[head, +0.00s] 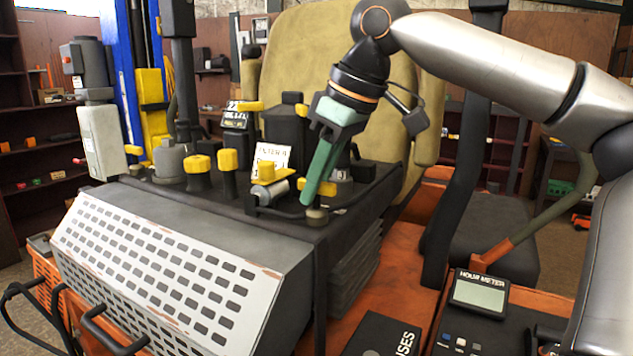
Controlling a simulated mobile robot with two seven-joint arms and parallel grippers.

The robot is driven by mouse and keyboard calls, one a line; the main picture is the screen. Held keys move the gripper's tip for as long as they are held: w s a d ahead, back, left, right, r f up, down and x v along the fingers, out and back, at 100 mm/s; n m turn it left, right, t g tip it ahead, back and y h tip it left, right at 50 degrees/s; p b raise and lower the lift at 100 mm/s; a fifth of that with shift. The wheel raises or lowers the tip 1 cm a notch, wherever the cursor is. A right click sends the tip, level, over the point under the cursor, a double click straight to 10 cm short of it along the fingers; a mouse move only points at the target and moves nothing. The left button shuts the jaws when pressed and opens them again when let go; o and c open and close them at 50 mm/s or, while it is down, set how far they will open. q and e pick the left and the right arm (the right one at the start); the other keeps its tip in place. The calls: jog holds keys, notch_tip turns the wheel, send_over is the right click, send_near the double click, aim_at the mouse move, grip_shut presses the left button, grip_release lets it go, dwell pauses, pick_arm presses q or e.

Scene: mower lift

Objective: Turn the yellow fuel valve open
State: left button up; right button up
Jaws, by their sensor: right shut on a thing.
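The fuel valve appears to be the silver cylinder (271,192) with a yellow lever (283,178) on the black control panel, just left of my fingers. My right gripper (311,196) has green fingers and reaches down from the upper right. Its fingers are shut at the right end of the yellow lever and hide the contact. A small grey-brown round fitting (317,216) sits just below the fingertips. My left gripper is not in view.
Several other yellow-capped knobs (199,163) stand close by on the panel. A tan seat (310,50) rises behind it. A perforated white cover (150,270) lies in front. An hour meter (479,294) is at the lower right.

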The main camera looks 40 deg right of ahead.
grip_shut()
jog(key=shift+n, duration=0.3)
jog(key=n+y, duration=0.1)
jog(key=n, duration=0.2)
jog(key=shift+g+y, duration=0.3)
jog(key=n+g+y, duration=0.1)
jog(key=n, duration=0.4)
jog(key=n+g, duration=0.2)
jog(key=n, duration=0.2)
jog(key=shift+n+y, duration=0.3)
jog(key=shift+y, duration=0.1)
jog(key=n+g, duration=0.1)
jog(key=n, duration=0.3)
jog(key=shift+n+g, duration=0.3)
jog(key=shift+g, duration=0.1)
